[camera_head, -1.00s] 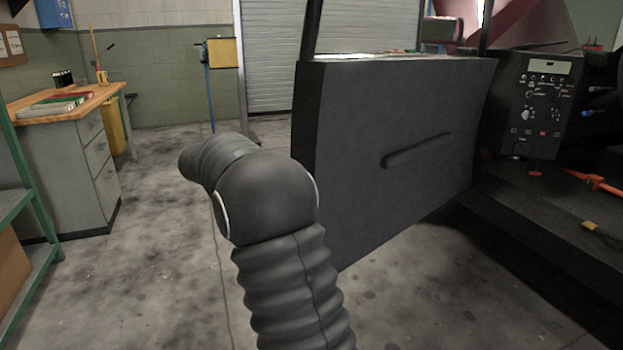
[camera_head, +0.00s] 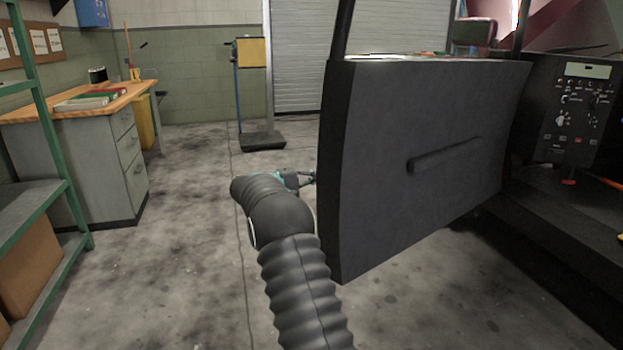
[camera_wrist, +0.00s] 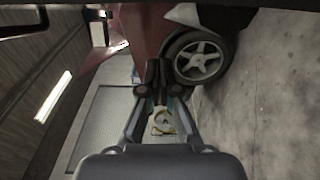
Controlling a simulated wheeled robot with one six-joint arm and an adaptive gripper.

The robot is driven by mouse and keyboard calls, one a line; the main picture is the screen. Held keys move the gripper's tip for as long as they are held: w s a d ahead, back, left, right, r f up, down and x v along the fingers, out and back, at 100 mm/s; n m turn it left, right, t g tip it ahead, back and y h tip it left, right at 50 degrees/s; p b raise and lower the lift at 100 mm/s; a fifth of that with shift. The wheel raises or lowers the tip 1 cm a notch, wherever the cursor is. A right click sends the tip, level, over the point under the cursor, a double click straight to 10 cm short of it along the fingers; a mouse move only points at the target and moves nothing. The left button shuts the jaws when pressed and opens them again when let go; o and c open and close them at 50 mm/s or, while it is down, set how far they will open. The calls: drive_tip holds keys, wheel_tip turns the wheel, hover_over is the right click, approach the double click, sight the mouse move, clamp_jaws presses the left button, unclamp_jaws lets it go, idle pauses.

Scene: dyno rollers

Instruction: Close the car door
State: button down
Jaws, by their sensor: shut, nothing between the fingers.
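The dark car door (camera_head: 400,120) stands open in the head view, swung out from the car on the right, with its inner panel and long handle (camera_head: 445,155) facing me. My gripper (camera_head: 308,177) is at the door's free left edge, its tip reaching the edge or passing just behind it; contact cannot be told. In the wrist view my gripper (camera_wrist: 158,75) is shut and empty, its fingertips together, with the car's red body (camera_wrist: 140,30) and a wheel (camera_wrist: 198,58) beyond.
The car's dark control panel (camera_head: 575,110) and sill are at the right. A grey workbench (camera_head: 85,165) and a green shelf (camera_head: 60,150) stand at the left. A yellow-topped stand (camera_head: 250,52) is before the roller shutter (camera_head: 298,60). The floor between is clear.

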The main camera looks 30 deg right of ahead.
drive_tip(key=s+d, duration=0.4)
drive_tip(key=d, duration=0.1)
drive_tip(key=shift+s+d+r, duration=0.15)
drive_tip(key=shift+s+d, duration=0.05)
drive_tip(key=shift+s, duration=0.1)
drive_tip(key=shift+s, duration=0.1)
